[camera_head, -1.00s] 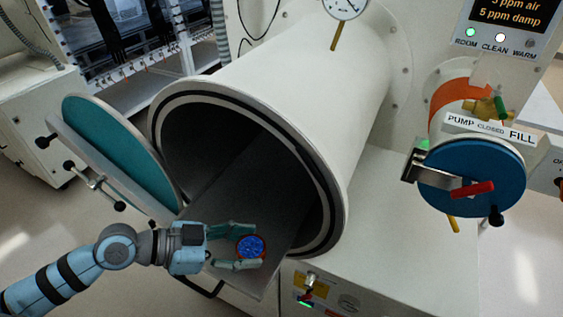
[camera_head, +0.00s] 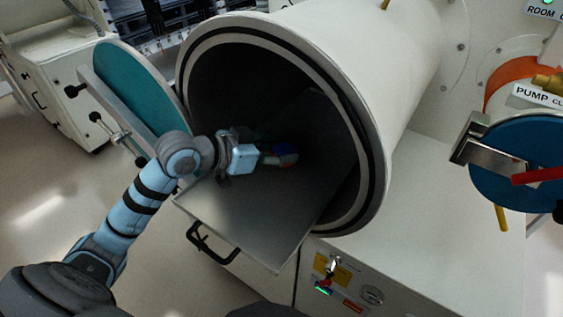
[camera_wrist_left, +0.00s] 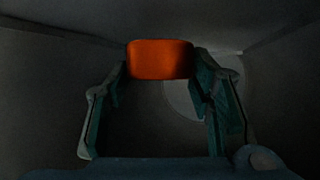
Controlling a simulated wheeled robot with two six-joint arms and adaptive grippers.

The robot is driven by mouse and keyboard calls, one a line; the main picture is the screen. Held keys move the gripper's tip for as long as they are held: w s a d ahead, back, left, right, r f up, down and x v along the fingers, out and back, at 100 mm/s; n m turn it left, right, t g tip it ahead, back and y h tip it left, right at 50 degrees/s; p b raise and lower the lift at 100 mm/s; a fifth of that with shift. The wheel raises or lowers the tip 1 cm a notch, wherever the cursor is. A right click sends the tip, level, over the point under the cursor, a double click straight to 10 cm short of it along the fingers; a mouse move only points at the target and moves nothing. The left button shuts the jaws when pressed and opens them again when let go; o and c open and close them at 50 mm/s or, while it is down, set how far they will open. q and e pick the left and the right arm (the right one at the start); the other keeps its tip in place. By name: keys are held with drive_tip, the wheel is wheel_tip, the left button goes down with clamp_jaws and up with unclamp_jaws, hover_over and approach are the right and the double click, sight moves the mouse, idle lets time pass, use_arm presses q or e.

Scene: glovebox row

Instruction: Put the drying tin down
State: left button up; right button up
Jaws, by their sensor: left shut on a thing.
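In the left wrist view the tin (camera_wrist_left: 160,60) shows as an orange body between the fingertips. My left gripper (camera_head: 278,155) is shut on it, reaching in over the grey sliding tray (camera_head: 250,215). In the wrist view the left gripper (camera_wrist_left: 162,72) has one finger at each side of the tin. I cannot tell whether the tin touches the tray. My right gripper is not in view.
The chamber's teal round door (camera_head: 140,95) stands open at the left, close to my left arm. A smaller blue door (camera_head: 520,165) is at the right.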

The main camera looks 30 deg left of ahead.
use_arm(q)
wheel_tip(320, 180, down, 3)
drive_tip(key=shift+f, duration=0.1)
drive_tip(key=o, duration=1.2)
